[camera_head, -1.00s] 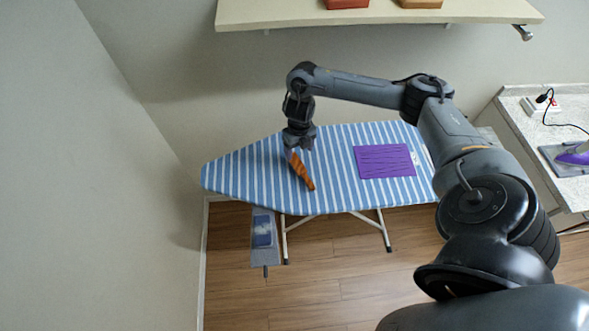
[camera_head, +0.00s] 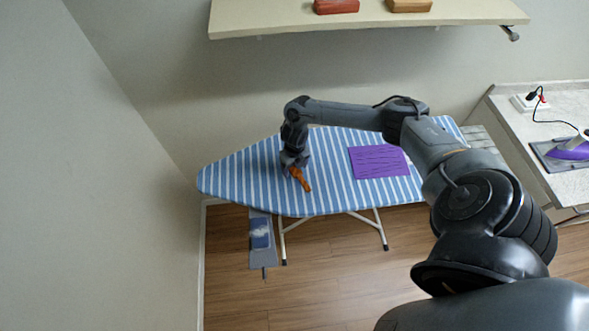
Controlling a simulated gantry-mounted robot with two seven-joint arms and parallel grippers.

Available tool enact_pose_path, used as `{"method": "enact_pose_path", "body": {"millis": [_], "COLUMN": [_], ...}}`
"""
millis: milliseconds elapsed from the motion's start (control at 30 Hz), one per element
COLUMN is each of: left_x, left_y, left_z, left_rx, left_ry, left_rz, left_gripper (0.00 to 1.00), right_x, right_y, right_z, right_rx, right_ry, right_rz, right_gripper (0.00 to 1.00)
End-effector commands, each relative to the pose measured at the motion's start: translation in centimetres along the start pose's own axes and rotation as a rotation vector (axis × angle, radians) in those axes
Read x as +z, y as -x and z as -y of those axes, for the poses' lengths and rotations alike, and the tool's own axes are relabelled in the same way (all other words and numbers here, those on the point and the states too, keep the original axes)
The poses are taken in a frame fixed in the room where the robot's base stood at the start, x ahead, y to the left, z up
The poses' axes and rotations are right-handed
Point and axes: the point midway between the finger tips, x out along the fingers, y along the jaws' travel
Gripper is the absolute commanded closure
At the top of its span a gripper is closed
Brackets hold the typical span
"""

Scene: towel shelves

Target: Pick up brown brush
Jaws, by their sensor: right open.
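The brown brush (camera_head: 304,183) lies on the blue-and-white striped ironing board (camera_head: 238,184), left of the purple cloth. Its lower end shows; its upper end is hidden under my right gripper. My right gripper (camera_head: 295,168) points down at the brush's upper end, very close to it, with its fingers open. Whether the fingers touch the brush cannot be told. My left gripper is not in view.
A flat purple cloth (camera_head: 379,161) lies on the board to the right. A wall shelf (camera_head: 270,19) above holds a red block (camera_head: 336,6) and a tan block (camera_head: 410,5). A purple iron (camera_head: 572,150) stands on the counter (camera_head: 515,113) at right.

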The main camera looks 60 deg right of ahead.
Motion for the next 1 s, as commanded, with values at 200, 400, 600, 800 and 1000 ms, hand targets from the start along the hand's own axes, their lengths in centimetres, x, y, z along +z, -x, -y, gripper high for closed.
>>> {"method": "enact_pose_path", "body": {"millis": [200,400,600,800,1000], "left_x": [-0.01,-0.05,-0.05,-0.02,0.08], "left_y": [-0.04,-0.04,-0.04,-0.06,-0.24], "left_z": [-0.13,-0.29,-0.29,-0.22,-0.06], "left_rx": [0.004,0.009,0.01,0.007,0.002], "left_ry": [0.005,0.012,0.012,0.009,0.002], "left_rz": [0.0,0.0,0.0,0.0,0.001], "left_gripper": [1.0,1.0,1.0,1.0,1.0], "right_x": [0.02,0.03,0.05,0.05,0.15], "right_y": [-0.02,0.01,0.03,0.05,0.61], "right_z": [0.01,0.01,0.01,0.01,0.01], "right_rx": [0.0,0.0,0.0,0.0,0.001], "right_ry": [0.0,0.0,0.0,0.0,0.0], "right_rz": [0.0,0.001,0.001,0.001,0.003], "right_gripper": [0.32,0.63,0.94,0.94,0.94]}}
